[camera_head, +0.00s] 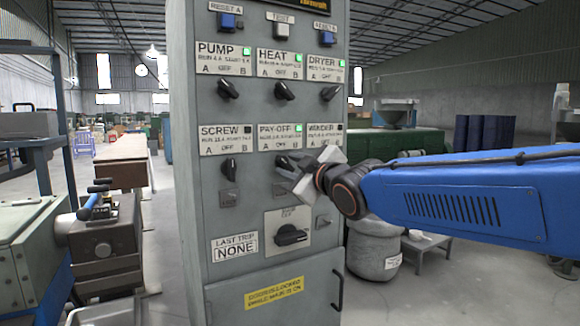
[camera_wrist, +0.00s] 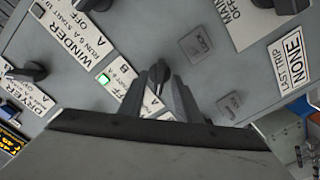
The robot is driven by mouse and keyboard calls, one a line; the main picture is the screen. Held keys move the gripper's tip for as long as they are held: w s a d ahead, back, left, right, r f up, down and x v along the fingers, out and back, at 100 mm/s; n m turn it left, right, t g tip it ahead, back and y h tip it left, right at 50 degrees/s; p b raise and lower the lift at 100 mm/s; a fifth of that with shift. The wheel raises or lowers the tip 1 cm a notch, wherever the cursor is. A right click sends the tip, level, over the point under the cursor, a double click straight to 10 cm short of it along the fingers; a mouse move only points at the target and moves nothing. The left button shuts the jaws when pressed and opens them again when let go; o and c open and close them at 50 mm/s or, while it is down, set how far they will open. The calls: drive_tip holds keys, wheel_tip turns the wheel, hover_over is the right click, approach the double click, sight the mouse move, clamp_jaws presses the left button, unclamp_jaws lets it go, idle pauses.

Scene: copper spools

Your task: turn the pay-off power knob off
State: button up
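The pay-off knob (camera_head: 284,161) is a dark rotary knob on the grey cabinet, under the PAY-OFF label (camera_head: 280,138) marked A, OFF, B. Its lamp (camera_head: 299,128) is lit green. The knob is partly hidden by my gripper (camera_head: 297,172) in the head view. In the wrist view, the fingers of my gripper (camera_wrist: 161,88) stand on either side of the knob (camera_wrist: 157,76), with a slim gap seeming to show beside it. The green lamp (camera_wrist: 103,79) shows left of the fingers there. The knob's exact angle is hard to tell.
The screw knob (camera_head: 229,169) is left of the pay-off knob, with a dark lamp. The winder label (camera_head: 325,138) is to the right. Pump, heat and dryer knobs (camera_head: 285,91) sit in the row above. A larger main switch (camera_head: 291,235) is below.

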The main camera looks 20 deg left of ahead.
drive_tip(key=shift+a, duration=0.1)
drive_tip(key=shift+c, duration=0.5)
clamp_jaws()
drive_tip(key=shift+m, duration=0.4)
drive_tip(key=m, duration=0.3)
drive_tip(key=shift+w+r+m, duration=0.1)
drive_tip(key=shift+m, duration=2.5)
drive_tip(key=shift+o, duration=0.5)
unclamp_jaws()
